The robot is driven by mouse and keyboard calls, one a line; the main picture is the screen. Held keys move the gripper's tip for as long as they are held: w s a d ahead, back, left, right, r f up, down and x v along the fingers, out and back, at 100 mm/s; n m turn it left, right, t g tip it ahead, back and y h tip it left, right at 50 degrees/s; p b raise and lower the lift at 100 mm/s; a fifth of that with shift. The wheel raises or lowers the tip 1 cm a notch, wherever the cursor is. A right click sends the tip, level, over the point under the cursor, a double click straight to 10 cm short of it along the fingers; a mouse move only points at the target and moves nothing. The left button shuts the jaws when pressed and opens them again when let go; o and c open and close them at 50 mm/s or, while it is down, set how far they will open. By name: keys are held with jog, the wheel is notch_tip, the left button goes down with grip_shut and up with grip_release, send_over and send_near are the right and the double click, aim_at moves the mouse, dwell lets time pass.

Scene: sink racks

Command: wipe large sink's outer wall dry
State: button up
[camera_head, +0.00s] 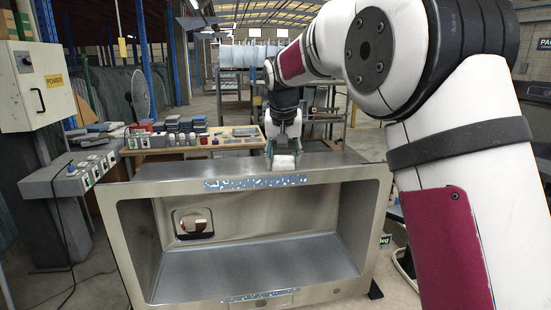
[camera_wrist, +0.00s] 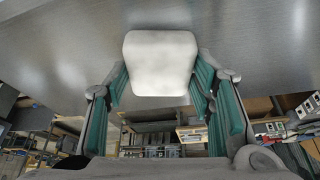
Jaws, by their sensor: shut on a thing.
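The large steel sink (camera_head: 240,185) stands with its open side facing the head camera; its basin is empty apart from a round drain (camera_head: 194,224) in the back wall. Speckled blue-white patches (camera_head: 256,183) lie along the upper rim, with another patch (camera_head: 260,295) on the lower rim. My gripper (camera_head: 284,155) is at the sink's upper outer wall, right of the middle, shut on a white block (camera_head: 284,163), possibly a sponge or cloth. In the wrist view the white block (camera_wrist: 160,62) sits between the teal fingers, against or close to the grey steel wall (camera_wrist: 250,50).
A workbench (camera_head: 190,142) with books, bottles and small items stands behind the sink at left. My arm covers the right side.

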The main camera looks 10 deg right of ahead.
jog(key=shift+d, duration=2.05)
jog(key=shift+r, duration=0.1)
jog(key=shift+r, duration=2.95)
notch_tip(320, 180, up, 3)
